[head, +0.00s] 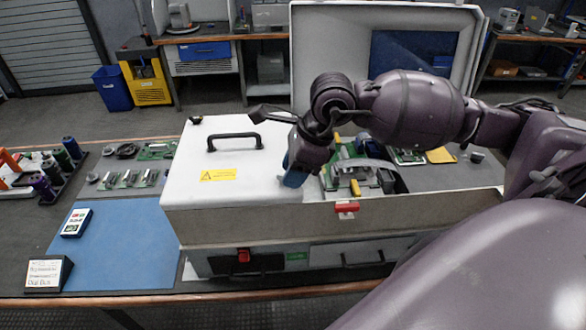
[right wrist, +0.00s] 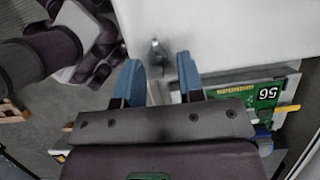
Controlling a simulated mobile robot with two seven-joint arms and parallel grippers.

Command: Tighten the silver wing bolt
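The silver wing bolt (right wrist: 155,50) shows in the right wrist view as a small, blurred grey piece at the edge of a white panel. My right gripper (right wrist: 158,66) has its two blue fingers apart, with the bolt between and just beyond the tips; I see no contact. In the head view my right gripper (head: 293,176) points down at the right edge of the white lid (head: 225,150), and the bolt is hidden behind it. My left gripper is not in view.
The lid has a black handle (head: 235,138) and a yellow warning label (head: 218,175). Right of it lies an open bay with a green board (right wrist: 245,92). A red latch (head: 346,207) is on the front wall. A blue mat (head: 115,250) lies left of the cabinet.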

